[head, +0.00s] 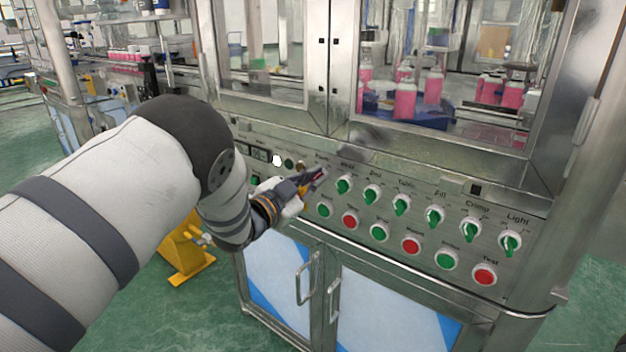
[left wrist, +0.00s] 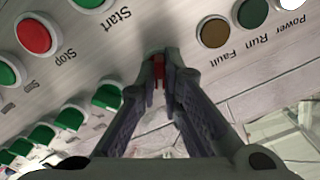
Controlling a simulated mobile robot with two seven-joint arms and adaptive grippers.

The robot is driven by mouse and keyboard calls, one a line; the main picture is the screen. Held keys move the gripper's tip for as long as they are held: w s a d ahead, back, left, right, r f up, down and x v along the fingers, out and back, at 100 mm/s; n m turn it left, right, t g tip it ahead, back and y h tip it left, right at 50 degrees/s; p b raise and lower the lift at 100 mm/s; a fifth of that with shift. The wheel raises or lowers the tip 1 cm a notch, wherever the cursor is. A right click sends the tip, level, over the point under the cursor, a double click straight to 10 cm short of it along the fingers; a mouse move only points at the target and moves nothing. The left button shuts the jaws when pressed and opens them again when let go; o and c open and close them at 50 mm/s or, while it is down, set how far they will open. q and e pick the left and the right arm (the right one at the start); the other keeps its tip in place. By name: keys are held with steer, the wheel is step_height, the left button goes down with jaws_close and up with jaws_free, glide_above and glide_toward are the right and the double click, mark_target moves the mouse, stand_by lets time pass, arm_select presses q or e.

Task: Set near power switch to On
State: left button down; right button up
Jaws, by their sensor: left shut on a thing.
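The power switch shows as a small red piece (left wrist: 158,70) between my left fingertips in the left wrist view. In the head view a bit of red shows at the fingertips of my left gripper (head: 318,174), at the control panel's left part. The left gripper (left wrist: 163,62) is shut on this red piece. The fingers hide most of the switch, and I cannot read its On or Off marks or tell its position. The white Power lamp (head: 277,160) is left of the gripper; it also shows in the left wrist view (left wrist: 289,4). My right gripper is not in view.
Several green knobs run along the panel to the right, from one (head: 344,185) to the Light knob (head: 509,242). Green and red push buttons sit below, including red Stop (head: 350,219). Cabinet doors (head: 385,305) are underneath. Pink bottles (head: 433,88) stand behind glass above.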

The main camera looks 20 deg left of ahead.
arm_select(q)
steer(key=c, duration=1.7)
jaws_free()
steer(key=shift+s, duration=0.1)
steer(key=v, duration=1.2)
